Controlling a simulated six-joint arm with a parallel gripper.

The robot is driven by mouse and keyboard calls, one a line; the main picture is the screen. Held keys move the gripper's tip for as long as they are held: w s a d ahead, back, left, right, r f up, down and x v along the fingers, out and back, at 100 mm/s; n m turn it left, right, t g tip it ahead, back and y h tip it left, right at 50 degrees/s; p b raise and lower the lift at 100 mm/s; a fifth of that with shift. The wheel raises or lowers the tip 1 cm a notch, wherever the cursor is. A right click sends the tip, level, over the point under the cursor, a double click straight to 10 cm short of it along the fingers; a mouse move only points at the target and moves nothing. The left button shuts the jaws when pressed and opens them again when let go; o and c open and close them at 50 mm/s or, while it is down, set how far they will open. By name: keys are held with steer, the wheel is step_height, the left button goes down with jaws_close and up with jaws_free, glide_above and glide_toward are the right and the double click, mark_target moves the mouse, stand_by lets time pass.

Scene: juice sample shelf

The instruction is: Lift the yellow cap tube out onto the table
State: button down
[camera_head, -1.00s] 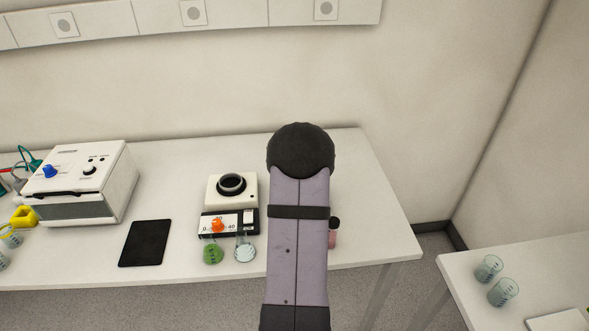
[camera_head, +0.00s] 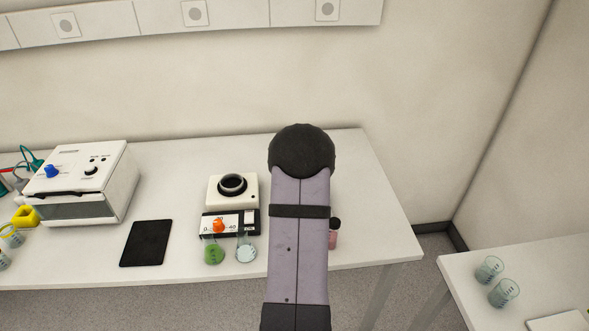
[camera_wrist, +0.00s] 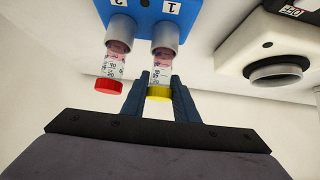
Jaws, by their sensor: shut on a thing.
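In the wrist view, the yellow cap tube (camera_wrist: 160,92) sits in the opening of a blue rack (camera_wrist: 180,12) marked 1. My gripper (camera_wrist: 160,90) is shut on the yellow cap tube, one finger on each side near the cap. In the head view my arm covers the gripper, the rack and the tube.
A red cap tube (camera_wrist: 109,75) sits in the collar marked 2, close to the left finger. A white device with a dark ring (camera_wrist: 275,72) is at the right; it also shows in the head view (camera_head: 232,188).

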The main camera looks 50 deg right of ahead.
steer(key=shift+r+p, duration=0.8)
steer(key=shift+p, duration=0.05)
stand_by(0.7)
steer(key=shift+r+p, duration=2.1)
steer(key=shift+p, duration=0.2)
steer(key=shift+s+r, duration=0.2)
steer(key=shift+s+r+n+y, duration=0.3)
steer(key=shift+n, duration=0.1)
steer(key=s+a+n+t+y+b, duration=0.1)
steer(key=s+a+n+y+b, duration=0.2)
steer(key=s+a, duration=0.45)
steer(key=s+a+n+t+y+b, duration=0.1)
steer(key=s+a+n+t+y, duration=0.25)
steer(key=a, duration=0.75)
steer(key=shift+n+g, duration=0.85)
steer(key=shift+f+b, duration=0.45)
steer(key=shift+f, duration=4.35)
